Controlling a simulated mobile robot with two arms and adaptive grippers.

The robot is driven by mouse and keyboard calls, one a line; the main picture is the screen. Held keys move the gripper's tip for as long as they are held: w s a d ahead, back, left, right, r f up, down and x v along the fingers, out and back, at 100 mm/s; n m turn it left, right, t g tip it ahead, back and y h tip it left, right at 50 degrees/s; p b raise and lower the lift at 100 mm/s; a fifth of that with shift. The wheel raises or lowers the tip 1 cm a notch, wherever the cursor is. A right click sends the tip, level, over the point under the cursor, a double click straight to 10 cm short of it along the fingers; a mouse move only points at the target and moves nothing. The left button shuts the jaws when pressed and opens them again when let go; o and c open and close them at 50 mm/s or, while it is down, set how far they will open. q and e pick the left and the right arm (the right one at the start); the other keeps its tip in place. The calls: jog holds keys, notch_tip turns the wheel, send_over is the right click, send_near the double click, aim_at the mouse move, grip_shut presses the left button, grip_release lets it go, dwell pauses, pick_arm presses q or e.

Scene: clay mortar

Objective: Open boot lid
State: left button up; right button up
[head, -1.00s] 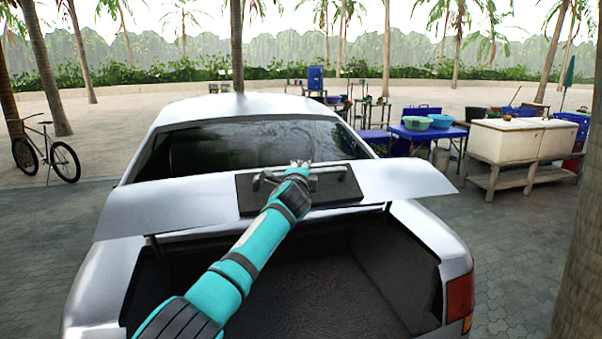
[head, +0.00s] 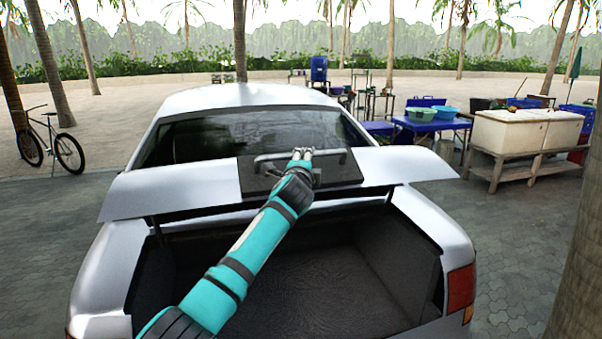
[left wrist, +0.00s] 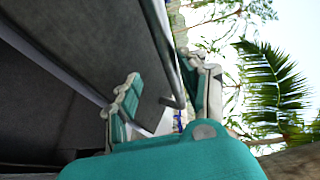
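The silver car's boot lid (head: 160,190) stands raised over the open, dark boot space (head: 300,285). A dark panel with a handle bar (head: 335,153) is on the lid's face towards me. My left gripper (head: 301,154) is at the handle bar, near its middle, and covers part of it. In the left wrist view, the two fingers (left wrist: 165,97) are spread apart, with the end of a dark bar between them. I cannot tell whether they touch it. The dark lid panel (left wrist: 90,45) fills the upper left there. My right gripper is not in view.
The rear window (head: 245,137) is behind the lid. A tree trunk (head: 580,270) stands close at the right edge. A white counter (head: 525,135) and a blue table (head: 430,125) are further right. A bicycle (head: 50,143) is at the far left. Paving left of the car is clear.

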pick_arm(q)
jog(key=s+a+r, duration=0.1)
jog(key=s, duration=0.9)
jog(key=shift+a+r, duration=0.15)
jog(key=shift+a, duration=0.05)
